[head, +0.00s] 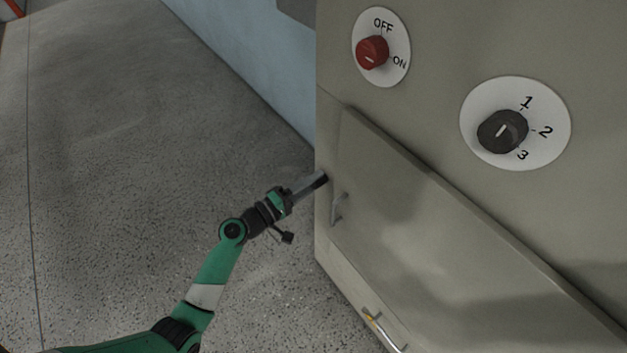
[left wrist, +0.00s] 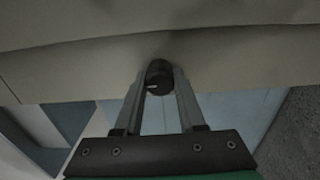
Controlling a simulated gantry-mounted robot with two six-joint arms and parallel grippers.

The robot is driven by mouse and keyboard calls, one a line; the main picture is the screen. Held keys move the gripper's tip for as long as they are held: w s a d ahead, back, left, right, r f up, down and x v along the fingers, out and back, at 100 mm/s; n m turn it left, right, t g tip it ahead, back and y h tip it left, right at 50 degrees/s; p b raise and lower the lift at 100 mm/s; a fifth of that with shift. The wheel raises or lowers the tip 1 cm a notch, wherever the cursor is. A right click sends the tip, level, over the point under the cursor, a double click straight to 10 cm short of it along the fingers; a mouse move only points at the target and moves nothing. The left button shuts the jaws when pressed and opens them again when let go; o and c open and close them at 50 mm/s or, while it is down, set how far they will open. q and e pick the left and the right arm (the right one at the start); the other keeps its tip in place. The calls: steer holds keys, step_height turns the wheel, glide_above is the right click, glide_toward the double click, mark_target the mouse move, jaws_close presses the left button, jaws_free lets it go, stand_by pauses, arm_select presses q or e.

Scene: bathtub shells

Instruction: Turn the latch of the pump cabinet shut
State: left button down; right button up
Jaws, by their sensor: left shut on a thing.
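The pump cabinet (head: 334,130) is beige and fills the right of the head view. Its door panel (head: 440,230) looks closed, with a grey bar handle (head: 338,208) near its left edge. The latch (left wrist: 159,80) is a dark round knob with a short white mark, seen in the left wrist view on the beige face. My left gripper (head: 321,179) is at the cabinet's left edge, left of the handle. In the left wrist view its two fingers (left wrist: 160,75) are shut on the latch, one on each side. The gripper hides the latch in the head view. My right gripper is out of view.
A red OFF/ON knob (head: 372,52) and a dark knob marked 1, 2, 3 (head: 502,131) sit above the door. A lower handle (head: 384,331) with a yellow spot is at the bottom. Open speckled floor (head: 110,150) lies to the left; a pale blue wall (head: 240,65) stands behind.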

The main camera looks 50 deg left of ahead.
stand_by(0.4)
arm_select(q)
steer(key=c, duration=0.5)
jaws_free()
steer(key=shift+s, duration=0.1)
steer(key=s+a+p, duration=0.1)
steer(key=s, duration=1)
steer(key=shift+s+a+p, duration=0.15)
steer(key=shift+s+p, duration=0.05)
steer(key=shift+p, duration=0.2)
